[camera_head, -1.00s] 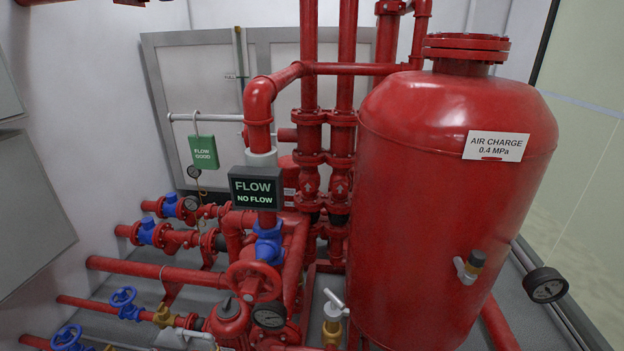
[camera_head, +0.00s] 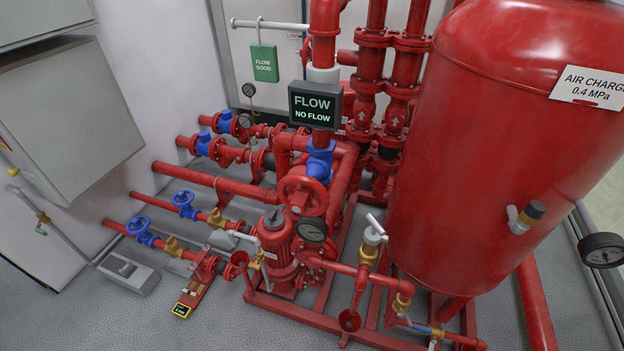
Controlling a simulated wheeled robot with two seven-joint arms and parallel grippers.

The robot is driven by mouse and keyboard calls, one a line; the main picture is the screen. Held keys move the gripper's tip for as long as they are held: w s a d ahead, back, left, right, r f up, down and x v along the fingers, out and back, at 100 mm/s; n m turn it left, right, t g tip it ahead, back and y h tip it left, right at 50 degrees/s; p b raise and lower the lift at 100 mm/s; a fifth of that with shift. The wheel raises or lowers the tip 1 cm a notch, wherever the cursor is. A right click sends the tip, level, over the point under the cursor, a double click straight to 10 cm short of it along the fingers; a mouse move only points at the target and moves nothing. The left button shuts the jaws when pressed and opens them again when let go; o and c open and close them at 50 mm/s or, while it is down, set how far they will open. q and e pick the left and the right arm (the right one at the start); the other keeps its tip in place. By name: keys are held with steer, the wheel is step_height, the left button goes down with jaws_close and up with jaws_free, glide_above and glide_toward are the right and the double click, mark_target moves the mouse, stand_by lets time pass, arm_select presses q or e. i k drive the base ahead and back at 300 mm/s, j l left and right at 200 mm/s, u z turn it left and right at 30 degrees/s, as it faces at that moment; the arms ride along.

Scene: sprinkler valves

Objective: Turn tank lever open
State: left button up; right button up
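The large red tank (camera_head: 490,150) fills the right side, with an air charge label (camera_head: 590,88) on its front. A light grey lever (camera_head: 376,224) tops a grey and brass valve (camera_head: 369,254) just left of the tank, and it looks slanted. A small pipe fitting with a blue part (camera_head: 424,328) sits low below the tank, partly cut by the bottom edge. The frames do not make clear which of these is the tank lever. Neither of my grippers shows.
A flow sign (camera_head: 315,105) reads FLOW and NO FLOW. A red handwheel (camera_head: 302,196) and pressure gauge (camera_head: 313,230) crowd the left of the grey lever. Another gauge (camera_head: 602,250) hangs at the right. Bare grey floor (camera_head: 230,325) lies at the front left.

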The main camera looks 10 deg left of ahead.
mark_target(415, 326)
steer(key=z, duration=0.9)
